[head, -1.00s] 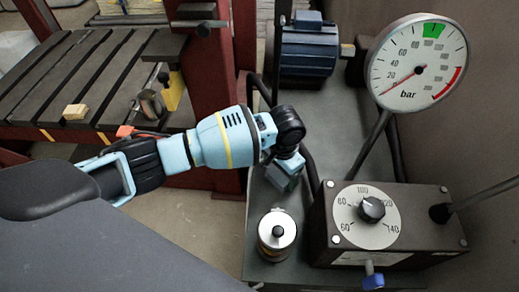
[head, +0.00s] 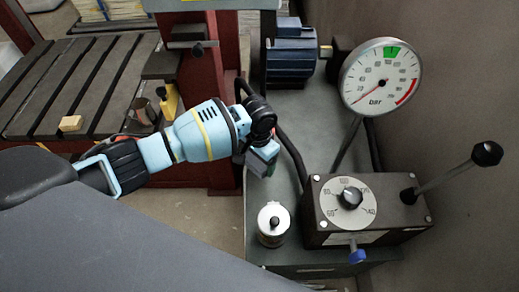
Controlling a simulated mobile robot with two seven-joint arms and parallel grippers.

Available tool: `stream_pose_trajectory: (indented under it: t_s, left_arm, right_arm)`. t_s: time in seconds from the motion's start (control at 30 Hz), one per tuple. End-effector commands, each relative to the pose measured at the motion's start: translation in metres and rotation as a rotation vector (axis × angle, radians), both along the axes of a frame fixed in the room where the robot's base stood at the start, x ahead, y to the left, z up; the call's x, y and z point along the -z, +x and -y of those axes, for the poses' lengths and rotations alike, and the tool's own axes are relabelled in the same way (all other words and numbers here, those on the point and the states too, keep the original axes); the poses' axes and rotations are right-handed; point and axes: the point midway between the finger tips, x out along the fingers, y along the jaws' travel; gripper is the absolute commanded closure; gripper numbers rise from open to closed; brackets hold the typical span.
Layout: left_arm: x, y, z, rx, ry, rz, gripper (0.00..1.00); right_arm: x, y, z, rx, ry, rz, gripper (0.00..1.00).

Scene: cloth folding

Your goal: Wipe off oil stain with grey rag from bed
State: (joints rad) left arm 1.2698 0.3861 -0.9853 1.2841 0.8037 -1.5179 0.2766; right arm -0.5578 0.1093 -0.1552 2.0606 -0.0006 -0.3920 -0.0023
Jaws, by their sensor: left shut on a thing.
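My left arm reaches in from the left, and its left gripper (head: 262,158) points down above the grey top of the cabinet at centre. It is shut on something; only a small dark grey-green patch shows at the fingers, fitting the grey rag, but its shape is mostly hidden. The slotted dark bed (head: 75,75) of the red-framed machine is at upper left, away from the gripper. I cannot make out an oil stain on it. My right gripper is not in view.
On the cabinet stand a small metal canister (head: 273,225), a dial box (head: 375,215) with a lever, a pressure gauge (head: 382,75) on a stem and a blue motor (head: 291,55). A wooden block (head: 71,123) and a yellow-handled tool (head: 170,101) lie on the bed.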

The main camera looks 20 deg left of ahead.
Motion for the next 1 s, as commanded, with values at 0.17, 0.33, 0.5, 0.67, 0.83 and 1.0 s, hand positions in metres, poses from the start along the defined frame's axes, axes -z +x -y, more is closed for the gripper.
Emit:
stream_pose_trajectory:
  t_s: [0.17,0.33,0.5,0.67,0.83,1.0]
  left_arm:
    - [-0.021,0.0,-0.005,-0.004,-0.001,0.004,0.4]
    - [-0.028,0.0,-0.007,-0.005,0.0,0.003,0.4]
    - [-0.026,-0.001,-0.007,-0.005,0.0,0.0,0.4]
    - [-0.026,-0.001,-0.007,-0.004,0.0,0.001,0.4]
    - [-0.026,-0.001,-0.007,-0.004,0.0,0.001,0.4]
    - [-0.031,-0.013,-0.006,-0.017,-0.001,0.002,0.4]
  right_arm:
    - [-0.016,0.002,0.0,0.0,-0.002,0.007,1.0]
    - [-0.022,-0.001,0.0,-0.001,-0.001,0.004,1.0]
    - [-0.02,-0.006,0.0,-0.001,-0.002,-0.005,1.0]
    - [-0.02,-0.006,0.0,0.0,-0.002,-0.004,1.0]
    - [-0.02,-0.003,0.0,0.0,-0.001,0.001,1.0]
    - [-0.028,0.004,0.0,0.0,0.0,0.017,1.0]
